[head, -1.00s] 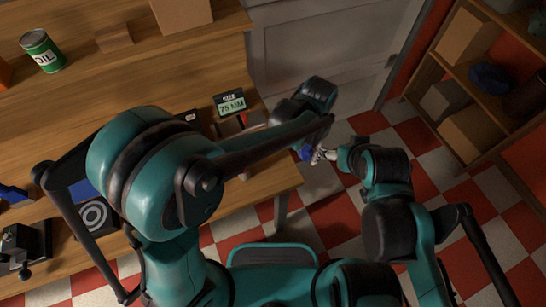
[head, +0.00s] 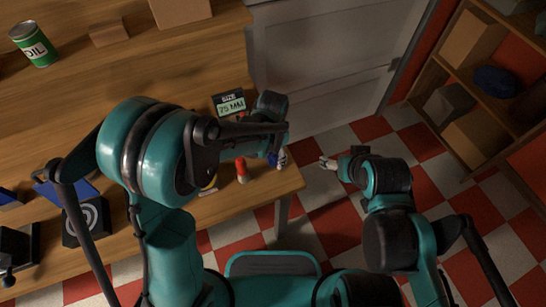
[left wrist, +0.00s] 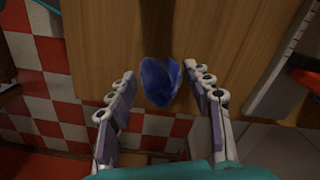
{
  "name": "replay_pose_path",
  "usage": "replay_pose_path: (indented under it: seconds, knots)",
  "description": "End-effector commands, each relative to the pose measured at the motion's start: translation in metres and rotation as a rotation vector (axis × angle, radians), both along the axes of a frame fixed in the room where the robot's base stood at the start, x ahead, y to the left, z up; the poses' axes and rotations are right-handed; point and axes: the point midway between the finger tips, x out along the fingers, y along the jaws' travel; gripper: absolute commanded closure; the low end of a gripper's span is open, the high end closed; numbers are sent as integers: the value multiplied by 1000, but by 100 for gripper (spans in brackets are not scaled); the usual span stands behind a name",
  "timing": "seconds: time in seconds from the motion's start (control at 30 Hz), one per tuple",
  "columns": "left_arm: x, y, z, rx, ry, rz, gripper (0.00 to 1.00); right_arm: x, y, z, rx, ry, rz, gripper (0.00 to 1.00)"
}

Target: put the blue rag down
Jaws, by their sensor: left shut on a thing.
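The blue rag (left wrist: 160,82) is a small crumpled bundle between the fingers of my left gripper (left wrist: 163,95) in the left wrist view, with the wooden table top beyond it. In the head view my left gripper (head: 278,158) is over the table's right front corner, with a bit of blue at its fingers. It is shut on the rag. Whether the rag touches the table I cannot tell. My right gripper (head: 327,163) is over the checkered floor, right of the table, apart from the rag; its fingers are too small to judge.
On the wooden table (head: 150,75) a red-capped item (head: 241,168) stands just left of my left gripper. A size display (head: 230,104) is behind it. An oil can (head: 34,43) and wooden blocks are farther back. A shelf (head: 470,165) with boxes stands at the right.

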Motion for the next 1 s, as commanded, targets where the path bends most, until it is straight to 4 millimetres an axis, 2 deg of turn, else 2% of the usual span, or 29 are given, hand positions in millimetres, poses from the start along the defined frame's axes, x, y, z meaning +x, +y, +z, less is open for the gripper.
replay_pose_path:
  seconds: [0.17, 0.67, 0.7, 0.77, 1.0]
  knots:
    - [0, 0, 2, 0, 0, 0, 91, 0, 0, 1, 0, 0, 0, 29]
    - [0, 0, -11, 0, 0, 0, 91, 0, 0, -10, 0, 0, 0, 29]
    - [0, 0, -11, 0, 0, 0, 44, 0, 0, -10, 0, 0, 0, 29]
    - [0, 0, -11, 0, 0, 0, 29, 0, 0, -10, 0, 0, 0, 29]
    - [0, 0, -10, 0, 0, 0, 29, 0, 0, -10, 0, 0, 0, 29]
